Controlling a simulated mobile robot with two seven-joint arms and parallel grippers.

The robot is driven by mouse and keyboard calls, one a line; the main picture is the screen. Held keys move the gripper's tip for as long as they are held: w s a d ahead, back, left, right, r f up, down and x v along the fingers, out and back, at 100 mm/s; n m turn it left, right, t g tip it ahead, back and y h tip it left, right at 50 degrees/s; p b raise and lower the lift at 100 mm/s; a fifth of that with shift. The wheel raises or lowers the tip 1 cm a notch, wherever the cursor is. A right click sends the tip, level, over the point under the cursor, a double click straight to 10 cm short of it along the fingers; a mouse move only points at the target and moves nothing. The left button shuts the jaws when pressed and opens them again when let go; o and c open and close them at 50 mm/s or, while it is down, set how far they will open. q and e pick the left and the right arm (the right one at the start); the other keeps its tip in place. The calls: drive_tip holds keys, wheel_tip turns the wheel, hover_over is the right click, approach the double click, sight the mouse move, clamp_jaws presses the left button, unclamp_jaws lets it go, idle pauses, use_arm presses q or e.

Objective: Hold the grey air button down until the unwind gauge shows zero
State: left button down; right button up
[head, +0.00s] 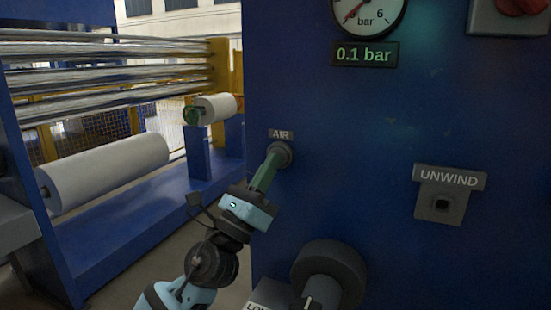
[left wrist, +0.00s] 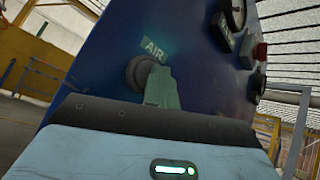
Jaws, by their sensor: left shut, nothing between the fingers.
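The grey air button (head: 284,153) sits on the blue panel under an AIR label (head: 281,134). My left gripper (head: 272,160) is shut and empty, its green fingertips at the button's face, apparently touching it. In the left wrist view the button (left wrist: 139,73) shows beside the fingertips (left wrist: 158,75), which partly hide it. The gauge (head: 368,12) is cut off by the top edge. Its red needle points low left, and the display (head: 364,54) below reads 0.1 bar. My right gripper is not in view.
A socket plate labelled UNWIND (head: 448,193) is at the right of the panel. A dark round knob (head: 329,272) sticks out below the button. A red button (head: 520,5) is at top right. White rolls (head: 105,172) lie at the left behind the arm.

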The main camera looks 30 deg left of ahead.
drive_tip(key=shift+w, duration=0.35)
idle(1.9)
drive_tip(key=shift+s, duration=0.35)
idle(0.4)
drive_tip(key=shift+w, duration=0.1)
use_arm(q)
drive_tip(key=shift+s, duration=0.9)
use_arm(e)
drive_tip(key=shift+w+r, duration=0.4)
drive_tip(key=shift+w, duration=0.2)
use_arm(q)
drive_tip(key=shift+s+p, duration=0.1)
drive_tip(key=shift+p, duration=0.2)
